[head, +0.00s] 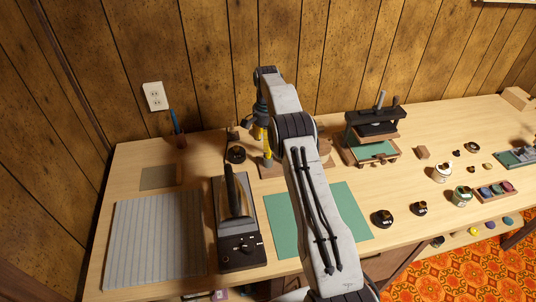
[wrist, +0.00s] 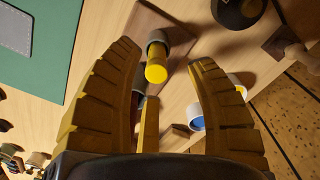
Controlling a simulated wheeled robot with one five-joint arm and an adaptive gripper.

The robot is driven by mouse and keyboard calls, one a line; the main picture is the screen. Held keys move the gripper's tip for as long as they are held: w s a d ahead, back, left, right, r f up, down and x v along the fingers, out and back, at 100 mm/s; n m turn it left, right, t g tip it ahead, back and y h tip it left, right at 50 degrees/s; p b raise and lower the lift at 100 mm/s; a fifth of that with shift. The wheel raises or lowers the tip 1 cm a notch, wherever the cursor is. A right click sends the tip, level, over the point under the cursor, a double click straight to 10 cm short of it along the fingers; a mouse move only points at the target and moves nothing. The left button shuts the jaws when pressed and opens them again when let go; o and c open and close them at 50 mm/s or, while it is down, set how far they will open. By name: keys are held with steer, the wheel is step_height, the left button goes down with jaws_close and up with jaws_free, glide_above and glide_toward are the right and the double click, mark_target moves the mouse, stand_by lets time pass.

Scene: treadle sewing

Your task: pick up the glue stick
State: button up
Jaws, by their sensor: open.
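My gripper (wrist: 167,55) is open, its ribbed yellow fingers spread apart in the wrist view. A short cylinder with a yellow end and a grey band (wrist: 156,68), which appears to be the glue stick, shows between the fingertips, over a brown board (wrist: 155,20). I cannot tell whether any finger touches it. In the head view my gripper (head: 266,150) points down at the back of the table, left of my arm. There its yellow fingers are hard to tell from the yellow-ended cylinder.
A black tool with an upright handle (head: 237,210) stands on the table (head: 160,150) front-left of my gripper. A green mat (head: 283,225) lies in front. A dark press (head: 375,125) stands to the right. A white and blue item (wrist: 195,117) is partly hidden behind a finger.

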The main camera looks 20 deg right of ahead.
mark_target(268, 154)
steer(key=shift+s+d+f+p, duration=0.1)
steer(key=shift+f+p, duration=0.15)
steer(key=shift+f, duration=1.2)
steer(key=shift+s+f+p, duration=0.1)
steer(key=shift+f+p, duration=0.1)
steer(key=shift+f, duration=1.2)
jaws_close()
